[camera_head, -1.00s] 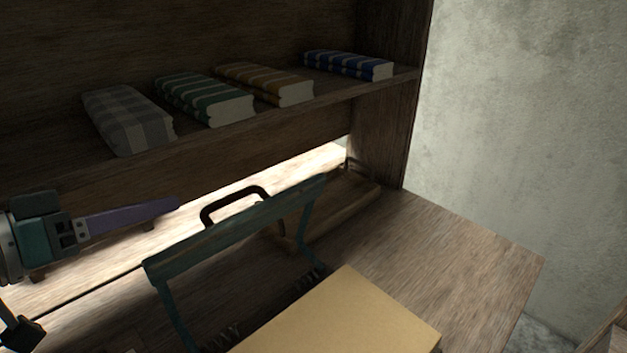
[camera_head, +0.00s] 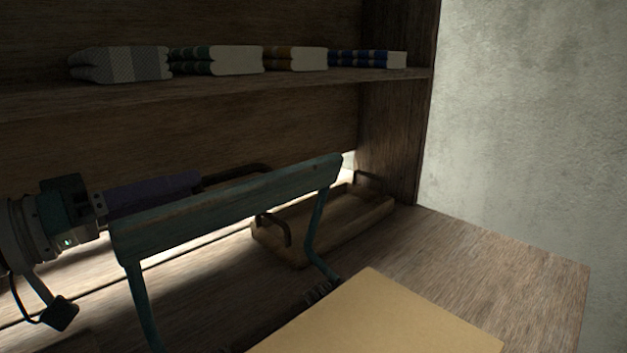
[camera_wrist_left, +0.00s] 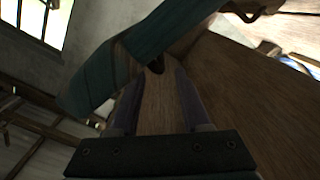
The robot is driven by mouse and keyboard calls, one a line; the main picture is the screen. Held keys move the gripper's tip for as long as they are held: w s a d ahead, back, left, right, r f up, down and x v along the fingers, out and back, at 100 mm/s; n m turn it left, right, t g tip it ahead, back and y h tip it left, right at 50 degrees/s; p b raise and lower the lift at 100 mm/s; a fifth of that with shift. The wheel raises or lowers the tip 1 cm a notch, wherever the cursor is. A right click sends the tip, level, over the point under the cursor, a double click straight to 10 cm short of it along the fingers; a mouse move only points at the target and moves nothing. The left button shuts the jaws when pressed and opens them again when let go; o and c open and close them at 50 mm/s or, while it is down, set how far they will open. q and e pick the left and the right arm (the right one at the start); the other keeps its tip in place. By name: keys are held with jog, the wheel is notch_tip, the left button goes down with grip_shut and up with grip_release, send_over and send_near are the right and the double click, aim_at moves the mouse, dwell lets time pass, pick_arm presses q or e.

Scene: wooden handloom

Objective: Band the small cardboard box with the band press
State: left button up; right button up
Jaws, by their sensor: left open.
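The small cardboard box (camera_head: 385,318) is a flat tan top at the bottom of the head view, in front of the band press; its lower part is cut off. The press has a worn teal bar (camera_head: 230,208) on two teal legs, raised above the bench. Its dark handle (camera_head: 238,172) shows partly above the bar. My left gripper (camera_head: 198,182) has purple fingers and is behind the bar, its tips close to the handle. In the left wrist view the fingers (camera_wrist_left: 156,75) are apart, with the teal bar (camera_wrist_left: 105,70) just beyond; contact is unclear. My right gripper is out of view.
A wooden tray (camera_head: 335,228) with dark handles lies on the bench behind the press. Several striped cloth stacks (camera_head: 215,60) sit on the shelf (camera_head: 300,82) above. The bench (camera_head: 520,275) is clear at the right, ending in an edge.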

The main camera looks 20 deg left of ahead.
aim_at(204, 186)
pick_arm(q)
jog(key=shift+x, duration=2.1)
jog(key=shift+f, duration=0.1)
jog(key=c, duration=0.7)
grip_shut()
jog(key=shift+a+f+b, duration=0.1)
jog(key=shift+f+b, duration=0.1)
jog(key=shift+b, duration=0.1)
